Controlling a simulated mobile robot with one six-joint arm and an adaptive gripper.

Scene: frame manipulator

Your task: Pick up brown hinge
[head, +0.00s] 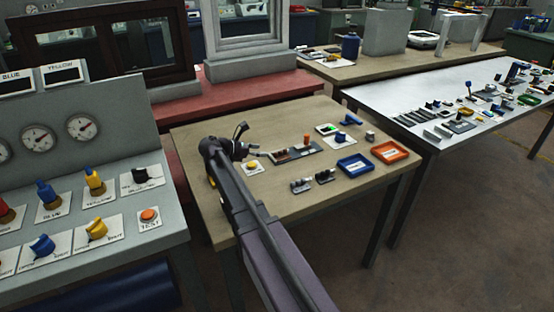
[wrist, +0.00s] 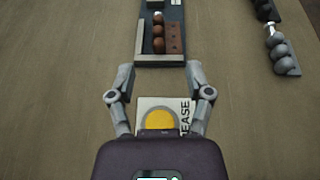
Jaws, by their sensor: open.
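The brown hinge (wrist: 158,38), with rounded brown knuckles and a flat drilled leaf, lies in a dark fixture with a pale L-shaped stop (wrist: 141,45) at the top centre of the wrist view. In the head view the hinge (head: 281,156) is small, at the left part of the fixture (head: 308,149). My gripper (wrist: 160,68) is open and empty, its fingers spread on either side just short of the fixture's near end. In the head view my gripper (head: 247,141) is over the wooden table, left of the hinge.
A yellow button (wrist: 160,120) on a partly hidden label plate lies below my gripper. Grey hinges (wrist: 280,52) stand to the right. Blue (head: 354,165) and orange (head: 389,152) trays sit at the table's right. The table's front left is clear.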

